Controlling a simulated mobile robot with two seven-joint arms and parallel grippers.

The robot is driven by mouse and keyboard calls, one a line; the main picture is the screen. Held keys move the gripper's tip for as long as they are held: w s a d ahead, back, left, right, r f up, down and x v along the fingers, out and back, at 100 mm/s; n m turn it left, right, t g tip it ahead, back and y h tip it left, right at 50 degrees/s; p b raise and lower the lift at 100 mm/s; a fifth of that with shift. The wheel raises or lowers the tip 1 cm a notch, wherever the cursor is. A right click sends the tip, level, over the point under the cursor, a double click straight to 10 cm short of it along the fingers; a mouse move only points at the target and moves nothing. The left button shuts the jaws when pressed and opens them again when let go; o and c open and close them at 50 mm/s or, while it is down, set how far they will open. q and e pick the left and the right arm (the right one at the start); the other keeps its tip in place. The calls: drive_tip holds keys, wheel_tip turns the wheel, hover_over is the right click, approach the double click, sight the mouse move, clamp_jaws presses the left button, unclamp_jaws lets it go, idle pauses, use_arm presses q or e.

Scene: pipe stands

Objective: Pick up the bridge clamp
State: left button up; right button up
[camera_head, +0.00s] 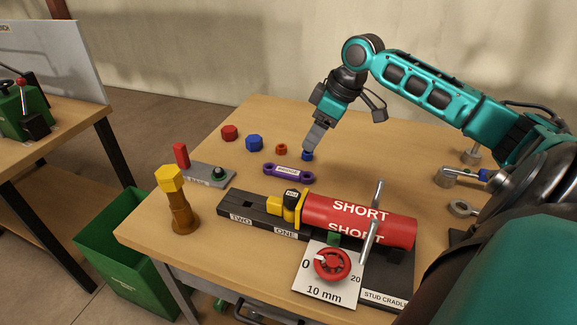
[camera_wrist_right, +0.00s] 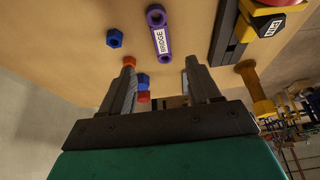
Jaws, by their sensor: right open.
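The bridge clamp (camera_head: 289,173) is a purple bar with rounded, holed ends and a white label. It lies flat on the wooden table behind the black rail. In the right wrist view the bridge clamp (camera_wrist_right: 160,35) lies beyond the fingertips, its label reading BRIDGE. My right gripper (camera_head: 311,143) points down over the table, behind and slightly right of the clamp, apart from it. In the wrist view its two fingers (camera_wrist_right: 163,68) are spread with nothing held between them. My left gripper is not in view.
A small blue nut (camera_head: 307,156), orange nut (camera_head: 281,149), larger blue piece (camera_head: 254,143) and red piece (camera_head: 229,132) lie behind the clamp. In front, the red SHORT pipe (camera_head: 360,222) rests along the rail. A yellow-topped post (camera_head: 180,205) stands left.

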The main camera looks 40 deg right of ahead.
hover_over(289, 171)
drive_tip(key=s+d, duration=0.2)
drive_tip(key=s, duration=0.1)
drive_tip(key=f, duration=0.6)
drive_tip(key=shift+a+f, duration=0.25)
drive_tip(key=shift+f, duration=0.1)
drive_tip(key=x, duration=0.4)
drive_tip(key=shift+w+a, duration=0.15)
drive_tip(key=shift+w, duration=0.25)
drive_tip(key=shift+w+f, duration=0.15)
drive_tip(key=shift+f, duration=0.25)
clamp_jaws()
